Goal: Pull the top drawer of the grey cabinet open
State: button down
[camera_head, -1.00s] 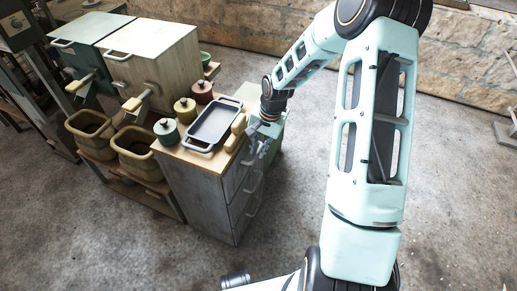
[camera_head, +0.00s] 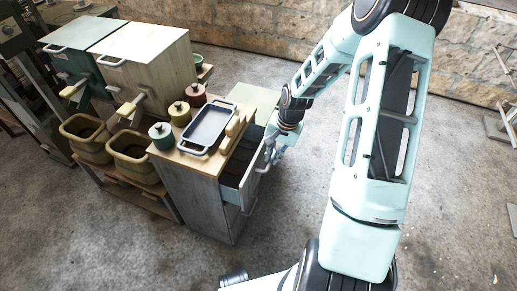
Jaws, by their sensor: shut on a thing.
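The grey cabinet (camera_head: 192,203) stands left of centre with a wooden top. Its top drawer (camera_head: 248,166) stands out to the right, and its dark inside shows between the cabinet body and the drawer front. My gripper (camera_head: 268,160) is at the drawer's front, shut on the handle. The fingers and the handle are small and partly overlap, so the exact hold is hard to see. The lower drawers are largely hidden under the open one.
On the cabinet top are a dark tray (camera_head: 207,128), a wooden piece (camera_head: 233,131) and several lidded jars (camera_head: 162,134). Wooden buckets (camera_head: 134,150) sit on a low stand to the left. The floor (camera_head: 300,205) right of the cabinet is clear.

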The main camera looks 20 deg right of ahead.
jog(key=s+d+p, duration=0.2)
jog(key=s+d, duration=0.5)
jog(key=d, duration=0.2)
jog(key=shift+d+p, duration=0.3)
jog(key=shift+p, duration=0.1)
jog(key=c, duration=2)
grip_release()
jog(key=r, duration=0.4)
jog(key=s+d+r, duration=0.1)
jog(key=r, duration=0.3)
jog(key=d+r, duration=0.1)
jog(key=r, duration=0.2)
jog(key=shift+s+r, duration=0.2)
jog(key=shift+r, duration=0.2)
jog(key=shift+w, duration=0.1)
